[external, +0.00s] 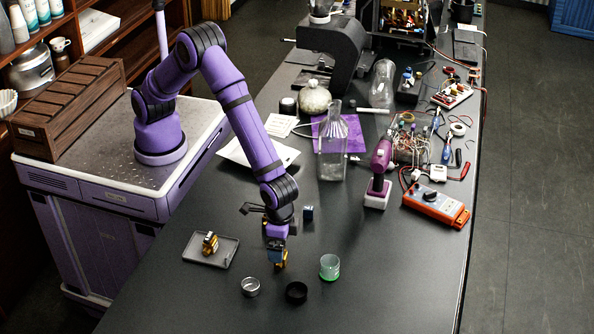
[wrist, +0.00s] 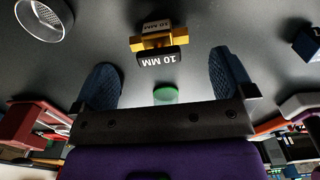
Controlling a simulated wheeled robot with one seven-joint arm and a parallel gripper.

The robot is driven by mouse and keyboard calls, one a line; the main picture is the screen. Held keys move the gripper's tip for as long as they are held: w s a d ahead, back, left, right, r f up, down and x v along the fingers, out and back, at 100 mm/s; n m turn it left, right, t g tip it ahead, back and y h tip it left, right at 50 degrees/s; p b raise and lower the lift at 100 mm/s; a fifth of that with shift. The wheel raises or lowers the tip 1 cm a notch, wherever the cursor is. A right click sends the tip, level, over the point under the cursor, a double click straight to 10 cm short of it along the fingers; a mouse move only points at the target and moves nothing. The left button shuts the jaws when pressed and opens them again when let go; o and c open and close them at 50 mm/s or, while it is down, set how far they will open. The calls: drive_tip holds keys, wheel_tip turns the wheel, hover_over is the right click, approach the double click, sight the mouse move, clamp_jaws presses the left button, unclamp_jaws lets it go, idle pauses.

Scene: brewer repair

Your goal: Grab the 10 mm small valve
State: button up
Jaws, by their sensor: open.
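The 10 mm small valve (wrist: 158,43) is a brass-coloured piece with dark blocks marked "10 MM". In the wrist view it lies on the dark table just beyond my fingertips, roughly centred between them. In the external view my gripper (external: 276,250) points down close to the table. A yellow part of the valve (external: 281,265) shows at its fingertips; the rest is hidden behind the fingers.
A grey tray (external: 225,255) with a brass part (external: 210,243) is to the left. A metal dish (external: 250,287), a black ring (external: 296,293) and a green-bottomed cup (external: 330,267) stand near my gripper. A small blue block (external: 308,213) lies behind. The table's front right is clear.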

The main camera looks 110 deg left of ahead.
wheel_tip(320, 180, down, 5)
drive_tip(key=shift+r, duration=0.1)
drive_tip(key=c, duration=0.6)
drive_tip(key=shift+c, duration=0.2)
